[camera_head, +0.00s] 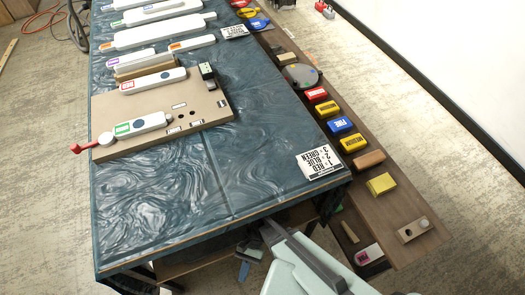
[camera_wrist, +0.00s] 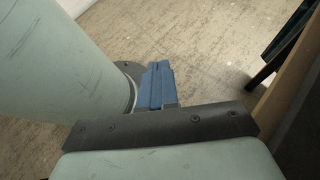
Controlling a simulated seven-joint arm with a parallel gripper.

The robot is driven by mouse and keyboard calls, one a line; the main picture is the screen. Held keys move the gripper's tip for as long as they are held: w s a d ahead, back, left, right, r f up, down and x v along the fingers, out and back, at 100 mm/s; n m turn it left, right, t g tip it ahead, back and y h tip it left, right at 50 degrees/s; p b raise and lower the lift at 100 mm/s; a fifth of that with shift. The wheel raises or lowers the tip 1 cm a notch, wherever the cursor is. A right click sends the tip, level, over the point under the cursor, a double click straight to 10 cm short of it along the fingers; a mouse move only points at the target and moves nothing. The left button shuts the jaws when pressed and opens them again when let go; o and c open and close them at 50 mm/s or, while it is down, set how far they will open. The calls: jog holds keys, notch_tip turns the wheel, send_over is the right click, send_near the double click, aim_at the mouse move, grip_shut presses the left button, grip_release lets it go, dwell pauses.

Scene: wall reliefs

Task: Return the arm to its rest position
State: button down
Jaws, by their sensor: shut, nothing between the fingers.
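My gripper (camera_wrist: 158,80) shows in the wrist view as two blue fingers pressed together with nothing between them. It is beside a pale green link of my own arm, over bare floor. In the head view my pale green arm is folded low at the bottom, in front of the table's near edge; I cannot make out the fingertips clearly there. The dark blue marbled table (camera_head: 150,215) fills the middle of the head view, and my arm is off its top.
A tan board (camera_head: 195,118) with white labelled pieces lies on the table. A printed card (camera_head: 320,162) is at its near right corner. A brown shelf (camera_head: 385,205) along the right side holds coloured blocks, including a yellow one (camera_head: 381,184).

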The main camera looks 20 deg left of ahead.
jog(key=w+d+f+t+y, duration=0.1)
jog(key=w+d+f+t, duration=0.2)
jog(key=w+d, duration=0.85)
jog(key=d+t, duration=0.2)
jog(key=d, duration=1.8)
jog(key=shift+w+f+t, duration=0.15)
jog(key=shift+f+t, duration=0.1)
jog(key=shift+t, duration=0.15)
